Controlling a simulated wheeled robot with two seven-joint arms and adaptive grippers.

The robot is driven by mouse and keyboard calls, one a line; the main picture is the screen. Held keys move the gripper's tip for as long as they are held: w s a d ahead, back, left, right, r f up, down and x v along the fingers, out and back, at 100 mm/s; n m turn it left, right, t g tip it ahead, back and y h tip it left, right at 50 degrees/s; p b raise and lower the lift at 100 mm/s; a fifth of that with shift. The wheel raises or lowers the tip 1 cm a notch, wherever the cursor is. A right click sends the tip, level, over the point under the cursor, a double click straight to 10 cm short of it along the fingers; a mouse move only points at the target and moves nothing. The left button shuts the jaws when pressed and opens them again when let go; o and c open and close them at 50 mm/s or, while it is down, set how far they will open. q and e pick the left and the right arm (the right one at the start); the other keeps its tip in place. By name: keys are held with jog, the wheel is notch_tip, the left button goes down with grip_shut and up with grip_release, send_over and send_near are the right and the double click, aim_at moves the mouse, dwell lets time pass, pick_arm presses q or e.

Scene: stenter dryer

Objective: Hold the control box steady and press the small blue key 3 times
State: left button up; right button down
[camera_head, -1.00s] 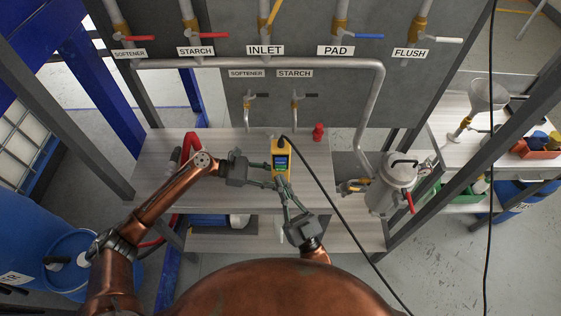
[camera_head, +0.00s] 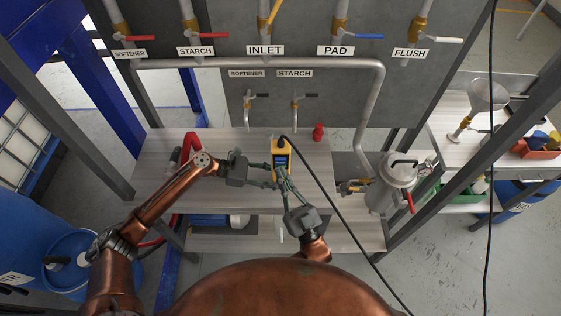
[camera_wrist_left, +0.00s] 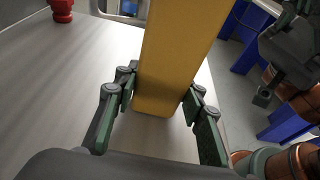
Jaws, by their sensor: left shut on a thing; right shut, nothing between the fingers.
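The yellow control box (camera_head: 288,147) stands on the grey worktop, with a blue display on the face toward me. A black cable leaves its top. My left gripper (camera_head: 273,178) comes in from the left and is shut on the lower part of the box. In the left wrist view its fingers clasp the yellow box (camera_wrist_left: 178,50) from both sides. My right gripper (camera_head: 283,181) is shut and empty, its fingertips at the lower front of the box. The small blue key is hidden or too small to make out, so I cannot tell if the tips touch it.
A red object (camera_head: 318,132) stands on the worktop (camera_head: 160,165) right of the box. A metal vessel (camera_head: 392,186) stands further right. The black cable (camera_head: 335,213) runs down past my right arm. Valves and pipes line the panel behind.

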jog(key=shift+w, duration=0.1)
dwell(0.7)
jog(key=shift+w, duration=0.3)
jog(key=shift+w, duration=0.5)
dwell(0.7)
jog(key=shift+s, duration=0.95)
jog(key=shift+s, duration=2.5)
